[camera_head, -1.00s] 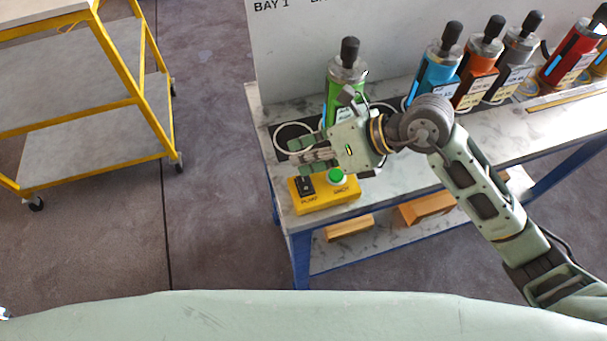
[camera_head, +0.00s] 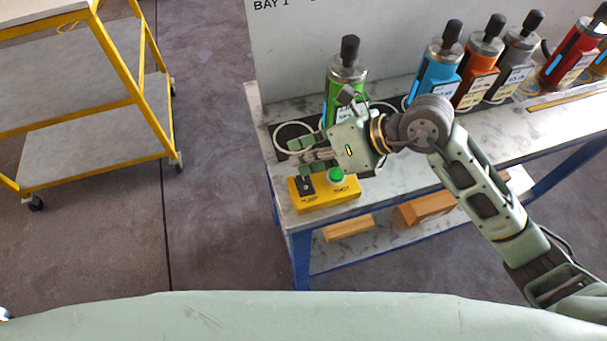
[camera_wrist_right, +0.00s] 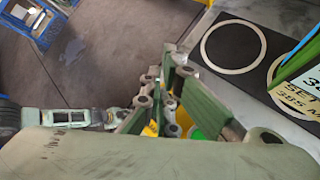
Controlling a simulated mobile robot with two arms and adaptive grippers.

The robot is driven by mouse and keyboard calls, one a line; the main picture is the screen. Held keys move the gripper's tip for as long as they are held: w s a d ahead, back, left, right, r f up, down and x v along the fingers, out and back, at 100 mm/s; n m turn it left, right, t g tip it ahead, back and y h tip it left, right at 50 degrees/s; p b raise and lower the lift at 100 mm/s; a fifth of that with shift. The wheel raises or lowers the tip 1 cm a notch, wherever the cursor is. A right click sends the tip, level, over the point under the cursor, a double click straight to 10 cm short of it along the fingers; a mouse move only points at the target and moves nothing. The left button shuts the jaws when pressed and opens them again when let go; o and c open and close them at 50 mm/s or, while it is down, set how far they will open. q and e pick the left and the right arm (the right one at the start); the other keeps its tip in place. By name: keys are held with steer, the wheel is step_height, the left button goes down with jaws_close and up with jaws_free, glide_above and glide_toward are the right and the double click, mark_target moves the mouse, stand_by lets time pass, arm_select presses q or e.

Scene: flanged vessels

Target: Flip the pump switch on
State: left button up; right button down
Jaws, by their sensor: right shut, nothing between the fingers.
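A yellow control box (camera_head: 330,199) sits at the front left corner of the bench. It carries a black pump switch (camera_head: 305,186) on its left and a green button (camera_head: 336,174) on its right. My right gripper (camera_head: 300,160) is shut and empty, just above and behind the switch; I cannot tell whether it touches the box. In the right wrist view the closed fingers (camera_wrist_right: 172,105) hide most of the box, with bits of yellow and the green button (camera_wrist_right: 196,134) showing behind them.
A green vessel (camera_head: 332,105) stands right behind my right gripper. Blue (camera_head: 437,72), orange (camera_head: 479,75) and other vessels line the back of the bench (camera_head: 400,185). A yellow-framed cart (camera_head: 90,140) stands at the left, with clear floor between.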

steer(key=shift+w+f+b, duration=0.1)
steer(key=shift+f+b, duration=0.3)
steer(key=shift+f, duration=0.2)
stand_by(0.5)
steer(key=shift+r, duration=0.15)
steer(key=shift+r+p, duration=0.55)
steer(key=shift+r, duration=0.15)
steer(key=r+p, duration=0.1)
steer(key=r, duration=0.1)
steer(key=s+r+p, duration=0.1)
steer(key=r+p, duration=0.1)
steer(key=r, duration=0.1)
steer(key=shift+d, duration=0.15)
stand_by(0.6)
